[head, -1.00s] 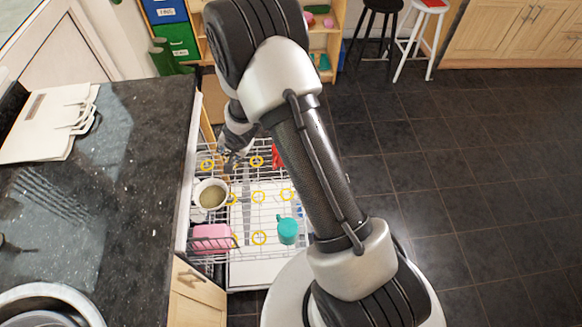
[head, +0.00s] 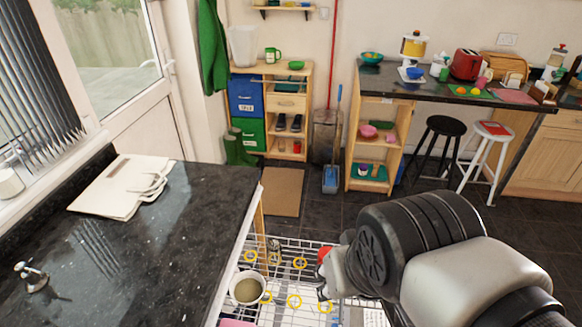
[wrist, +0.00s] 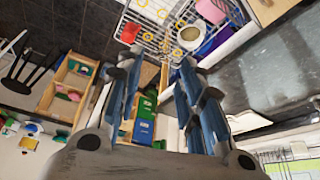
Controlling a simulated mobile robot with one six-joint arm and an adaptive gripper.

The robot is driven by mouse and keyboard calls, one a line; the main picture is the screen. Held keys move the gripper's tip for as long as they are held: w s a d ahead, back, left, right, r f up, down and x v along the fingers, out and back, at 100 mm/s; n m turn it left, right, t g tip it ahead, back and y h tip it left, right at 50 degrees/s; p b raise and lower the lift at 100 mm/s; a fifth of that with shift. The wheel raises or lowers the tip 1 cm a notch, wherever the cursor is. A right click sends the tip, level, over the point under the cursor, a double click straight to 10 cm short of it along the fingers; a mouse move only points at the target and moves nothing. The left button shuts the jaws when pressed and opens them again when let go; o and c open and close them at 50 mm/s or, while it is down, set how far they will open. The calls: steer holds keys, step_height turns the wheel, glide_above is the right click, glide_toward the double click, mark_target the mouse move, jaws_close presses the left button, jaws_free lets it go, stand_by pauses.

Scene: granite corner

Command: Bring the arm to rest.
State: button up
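My arm (head: 450,260) is folded low at the lower right of the head view, with its large dark joint over the right side of the wire rack. My gripper (wrist: 158,72) shows in the wrist view with its two blue-padded fingers apart and nothing between them. The mug also shows in the wrist view (wrist: 189,37), beyond the fingers.
The dark granite counter (head: 150,250) lies left of the rack, with pale boards (head: 115,190) on it. A red item (head: 323,254) is beside my arm. Low shelves (head: 375,150), a black stool (head: 440,135) and a white stool (head: 485,150) stand farther back. Dark floor lies between.

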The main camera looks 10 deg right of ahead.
steer(key=shift+s+a+n, duration=0.25)
steer(key=shift+s+n, duration=0.15)
steer(key=shift+s, duration=0.75)
steer(key=shift+c, duration=0.2)
stand_by(0.8)
